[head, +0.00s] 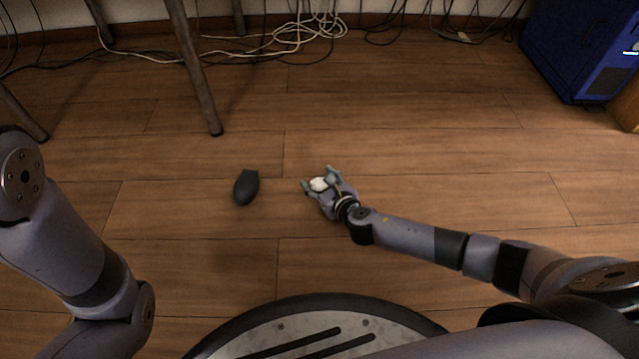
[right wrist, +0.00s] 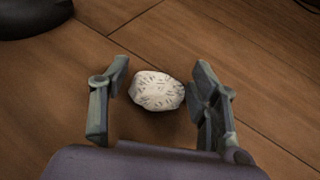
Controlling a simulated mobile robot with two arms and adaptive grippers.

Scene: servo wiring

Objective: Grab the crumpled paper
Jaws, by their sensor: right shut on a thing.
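The crumpled paper (head: 319,184) is a small white lump with dark print marks, low over or on the wooden floor in the middle of the head view. It also shows in the right wrist view (right wrist: 157,91), between the two grey-green fingers. My right gripper (head: 318,179) is shut on the paper, with a finger at each side of it. The fingers also show in the right wrist view (right wrist: 160,72). I cannot tell whether the paper touches the floor. My left arm shows at the left of the head view, but its gripper is out of view.
A dark, rounded object (head: 246,187) lies on the floor left of my right gripper. Wooden legs (head: 196,75) stand at the upper left. Tangled cables (head: 300,35) lie along the wall. A blue cabinet (head: 578,50) stands at the upper right. The floor between is clear.

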